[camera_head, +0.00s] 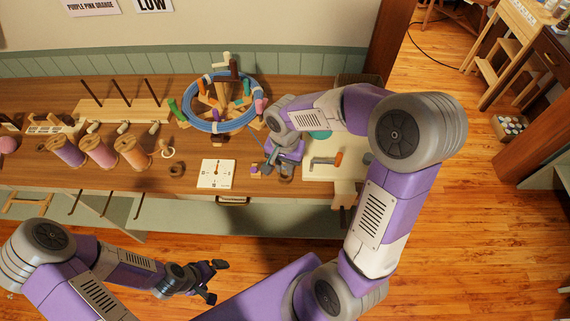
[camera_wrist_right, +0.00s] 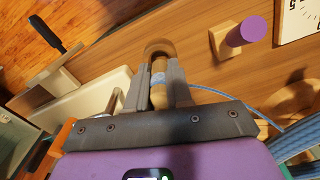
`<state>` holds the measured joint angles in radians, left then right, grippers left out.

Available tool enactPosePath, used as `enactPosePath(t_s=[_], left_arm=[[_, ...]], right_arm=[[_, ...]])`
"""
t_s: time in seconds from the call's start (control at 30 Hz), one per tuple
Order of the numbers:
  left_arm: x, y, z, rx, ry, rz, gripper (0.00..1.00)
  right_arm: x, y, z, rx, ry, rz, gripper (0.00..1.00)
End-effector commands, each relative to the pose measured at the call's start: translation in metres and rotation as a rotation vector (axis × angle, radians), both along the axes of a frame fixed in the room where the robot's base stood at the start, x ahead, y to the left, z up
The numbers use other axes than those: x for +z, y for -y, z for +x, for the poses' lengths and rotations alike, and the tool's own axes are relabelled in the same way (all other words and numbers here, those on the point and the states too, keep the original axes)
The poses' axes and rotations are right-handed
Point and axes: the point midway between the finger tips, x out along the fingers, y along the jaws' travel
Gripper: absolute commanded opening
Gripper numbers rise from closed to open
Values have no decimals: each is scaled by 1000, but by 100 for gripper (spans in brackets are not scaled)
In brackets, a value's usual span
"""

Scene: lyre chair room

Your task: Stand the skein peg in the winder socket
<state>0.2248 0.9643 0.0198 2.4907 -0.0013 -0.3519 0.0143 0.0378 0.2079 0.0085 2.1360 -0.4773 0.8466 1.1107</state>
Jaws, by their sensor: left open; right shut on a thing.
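The winder (camera_head: 222,127) stands at the back, a blue ring of yarn around several coloured pegs. I cannot make out which socket on it is empty. My left gripper (camera_head: 215,281) is open and empty, in front of the bench, over the floor.
A small wooden block with a purple cylinder (camera_wrist_right: 247,31) stands near my right gripper. The white dial card (camera_head: 216,173) lies to its left. A pale tray (camera_head: 330,174) with an orange-handled tool lies to its right. Several thread spools (camera_head: 99,152) stand further left.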

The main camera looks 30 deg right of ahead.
Motion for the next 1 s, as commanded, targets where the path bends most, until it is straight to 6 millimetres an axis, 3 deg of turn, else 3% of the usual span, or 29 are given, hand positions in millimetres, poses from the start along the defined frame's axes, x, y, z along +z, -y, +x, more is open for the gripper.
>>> enactPosePath(t_s=[1.0], left_arm=[[-6, 0, 0, 0, 0, 0, 99]], right_arm=[[-6, 0, 0, 0, 0, 0, 0]])
